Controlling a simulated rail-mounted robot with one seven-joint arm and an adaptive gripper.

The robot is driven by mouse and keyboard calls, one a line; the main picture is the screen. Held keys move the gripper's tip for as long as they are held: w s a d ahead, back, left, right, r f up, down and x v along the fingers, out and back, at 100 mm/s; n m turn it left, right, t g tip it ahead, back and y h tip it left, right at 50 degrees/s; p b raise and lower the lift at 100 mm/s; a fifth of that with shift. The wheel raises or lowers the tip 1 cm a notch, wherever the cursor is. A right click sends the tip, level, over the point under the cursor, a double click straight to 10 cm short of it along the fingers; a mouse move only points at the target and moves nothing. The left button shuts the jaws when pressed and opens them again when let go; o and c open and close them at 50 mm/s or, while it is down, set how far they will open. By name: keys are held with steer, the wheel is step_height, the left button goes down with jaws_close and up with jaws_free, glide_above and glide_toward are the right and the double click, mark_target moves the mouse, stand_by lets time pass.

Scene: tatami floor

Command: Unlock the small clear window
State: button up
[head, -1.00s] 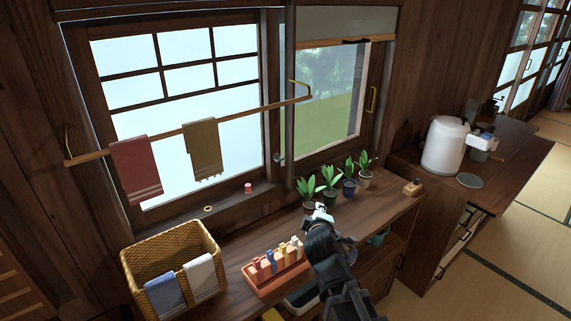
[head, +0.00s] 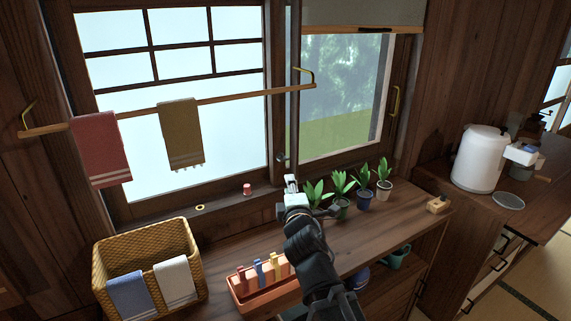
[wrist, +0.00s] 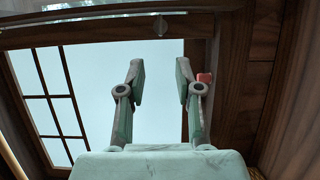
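The small clear window (head: 340,85) is at the right of the window frame, with greenery showing through it. A brass handle (head: 395,101) is on its right stile. A small grey knob (head: 281,158), perhaps the lock, sits on the post between the two panes; a round fitting (wrist: 160,25) on the wooden bar in the wrist view may be the same part. My gripper (head: 291,184) is just below the knob, over the counter's back edge. In the wrist view, its fingers (wrist: 158,80) are apart with nothing between them.
A towel rail (head: 230,97) with two towels crosses the frosted pane. Potted plants (head: 342,190) stand right of my gripper. A small red object (head: 247,189) is on the sill. A woven basket (head: 150,240) and an orange tray (head: 265,297) sit on the counter.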

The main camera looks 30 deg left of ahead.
mark_target(284, 161)
steer(key=x, duration=1.4)
steer(key=shift+w+a+p, duration=0.1)
steer(key=shift+w+p, duration=0.1)
steer(key=shift+p, duration=0.2)
jaws_close()
